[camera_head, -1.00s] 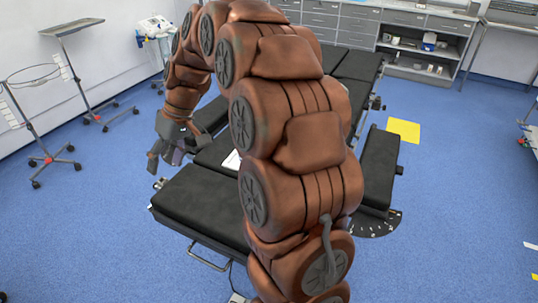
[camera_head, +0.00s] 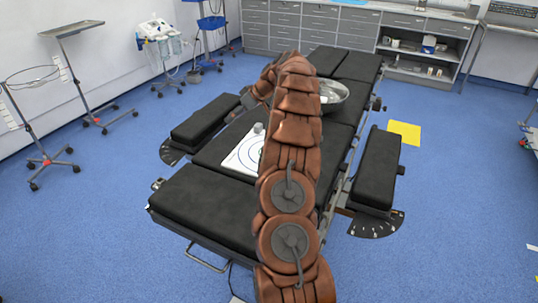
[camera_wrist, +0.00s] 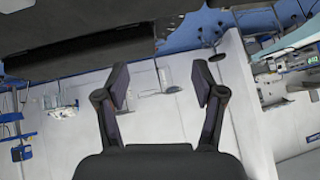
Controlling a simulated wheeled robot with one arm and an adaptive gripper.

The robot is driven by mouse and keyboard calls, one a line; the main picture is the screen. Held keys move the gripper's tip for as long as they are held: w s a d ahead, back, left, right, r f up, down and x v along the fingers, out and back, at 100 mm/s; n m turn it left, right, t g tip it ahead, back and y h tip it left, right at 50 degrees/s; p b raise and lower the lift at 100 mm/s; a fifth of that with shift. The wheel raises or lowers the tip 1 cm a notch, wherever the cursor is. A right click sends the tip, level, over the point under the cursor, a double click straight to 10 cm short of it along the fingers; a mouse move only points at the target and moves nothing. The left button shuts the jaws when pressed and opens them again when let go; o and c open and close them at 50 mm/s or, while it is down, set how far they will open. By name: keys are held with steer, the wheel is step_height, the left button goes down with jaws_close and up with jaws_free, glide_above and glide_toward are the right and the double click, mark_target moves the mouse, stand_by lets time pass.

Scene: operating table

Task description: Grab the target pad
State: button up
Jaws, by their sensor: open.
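The target pad (camera_head: 240,160) is a white sheet with dark concentric rings. It lies on the black operating table (camera_head: 205,205) in the head view, left of my arm, which hides its right side. A small grey object (camera_head: 258,128) sits at its far edge. My gripper (camera_wrist: 160,84) shows in the wrist view, with two dark fingers apart and nothing between them. In the head view my gripper is hidden behind my arm. The pad cannot be made out in the wrist view, which shows a tilted view of the room.
A metal bowl (camera_head: 334,97) stands on the table, right of my arm. Padded side boards (camera_head: 375,170) stick out from the table. A dark edge (camera_wrist: 75,40) fills the upper left of the wrist view. A yellow sheet (camera_head: 404,132) lies on the blue floor.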

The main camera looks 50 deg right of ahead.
steer(key=t+h, duration=0.1)
steer(key=h, duration=0.1)
glide_toward(258, 124)
steer(key=shift+n, duration=0.3)
steer(key=f, duration=0.1)
steer(key=w+a+f, duration=0.1)
steer(key=f, duration=0.1)
steer(key=shift+w+a+f+b, duration=0.2)
steer(key=shift+w+a+b, duration=0.05)
steer(key=shift+w+b, duration=0.1)
steer(key=shift+p+x, duration=0.45)
steer(key=shift+x, duration=0.95)
steer(key=shift+w+f+p, duration=0.45)
steer(key=shift+w+p, duration=0.15)
steer(key=shift+w, duration=0.25)
steer(key=shift+p+x, duration=0.45)
steer(key=shift+x, duration=0.5)
steer(key=shift+w+f, duration=0.45)
steer(key=shift+w, duration=0.05)
steer(key=shift+a, duration=0.1)
jaws_close()
